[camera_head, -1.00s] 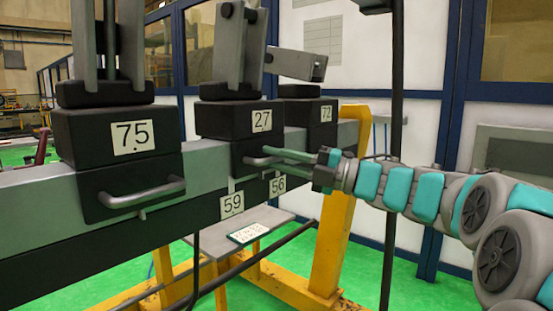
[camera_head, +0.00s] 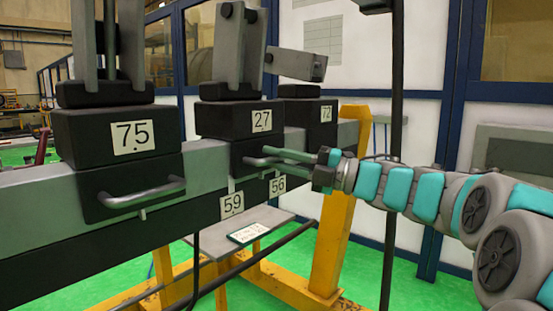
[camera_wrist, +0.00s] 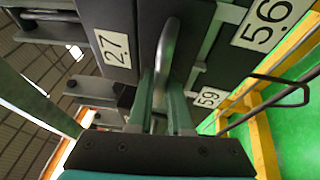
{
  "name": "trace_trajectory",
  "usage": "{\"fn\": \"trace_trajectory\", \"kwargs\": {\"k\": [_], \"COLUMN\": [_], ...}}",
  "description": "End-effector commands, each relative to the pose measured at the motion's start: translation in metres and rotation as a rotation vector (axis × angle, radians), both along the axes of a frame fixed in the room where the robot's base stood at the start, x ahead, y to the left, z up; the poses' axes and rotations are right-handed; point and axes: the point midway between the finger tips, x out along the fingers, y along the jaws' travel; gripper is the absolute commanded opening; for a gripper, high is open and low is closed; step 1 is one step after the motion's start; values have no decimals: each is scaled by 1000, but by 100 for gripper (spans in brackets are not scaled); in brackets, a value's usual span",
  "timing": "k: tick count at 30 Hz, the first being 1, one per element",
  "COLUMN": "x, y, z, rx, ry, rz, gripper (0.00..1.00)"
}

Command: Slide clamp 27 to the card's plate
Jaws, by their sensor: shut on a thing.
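Clamp 27 (camera_head: 232,119) is a black block with grey upright jaws, riding on the grey rail (camera_head: 208,165). Its number plate also shows in the wrist view (camera_wrist: 115,48). My gripper (camera_head: 272,157) is shut on its grey bar handle (camera_wrist: 168,50), with one finger on each side in the wrist view. Plate 59 (camera_head: 232,205) hangs on the rail's lower side, below the clamp's left part. Plate 56 (camera_head: 277,186) is just to its right. The card (camera_head: 248,233) lies on a grey shelf below; its writing is too small to read.
Clamp 75 (camera_head: 117,137) stands on the rail to the left, with a gap before clamp 27. Clamp 72 (camera_head: 314,111) stands close behind clamp 27 to the right. A yellow frame (camera_head: 334,235) supports the rail, and a dark bar (camera_head: 263,254) runs beneath it.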

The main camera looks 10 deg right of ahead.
Motion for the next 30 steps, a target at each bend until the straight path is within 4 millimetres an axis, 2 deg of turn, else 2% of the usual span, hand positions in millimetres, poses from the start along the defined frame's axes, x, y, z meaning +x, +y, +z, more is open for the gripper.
{"fn": "trace_trajectory", "kwargs": {"k": [8,21,30], "x": [-1,-39,-44], "y": [2,53,61], "z": [-3,-4,-2], "rx": [-2,-4,-3], "ry": [2,-1,4], "rz": [1,3,1], "gripper": [0,0,0]}}
